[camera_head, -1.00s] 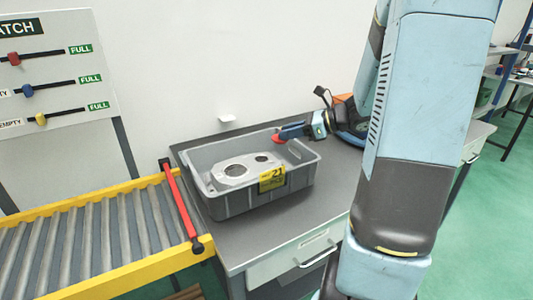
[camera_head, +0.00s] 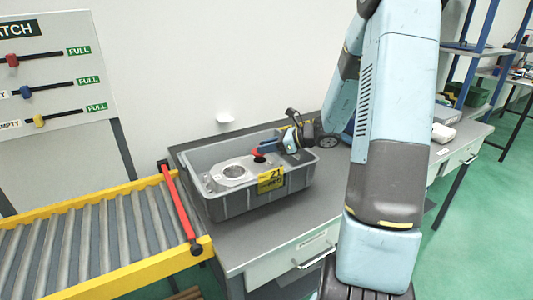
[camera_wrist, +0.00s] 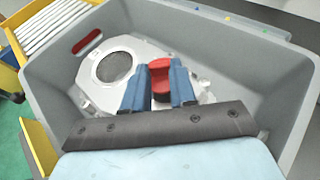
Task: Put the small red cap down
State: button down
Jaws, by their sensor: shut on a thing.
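The small red cap (camera_wrist: 160,72) is between the two blue fingers of my gripper (camera_wrist: 158,80) in the wrist view. My gripper is shut on it. In the head view the cap (camera_head: 258,155) is a small red spot at the tip of my gripper (camera_head: 266,149), low over the right part of a silver casting (camera_head: 235,170). The casting lies in a grey bin (camera_head: 240,205) and also shows in the wrist view (camera_wrist: 150,50), with a large round opening left of the cap. Whether the cap touches the casting cannot be told, as the fingers hide its lower part.
The bin stands on a grey bench (camera_head: 225,240) with a yellow label (camera_head: 270,180) on its front. A roller conveyor (camera_head: 90,245) with a red bar (camera_head: 180,207) is to the left. The bin walls surround my gripper. A board with sliders (camera_head: 58,80) hangs behind.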

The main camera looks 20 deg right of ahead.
jog(key=shift+f, duration=1.15)
jog(key=shift+f, duration=0.15)
jog(key=c, duration=0.9)
grip_release()
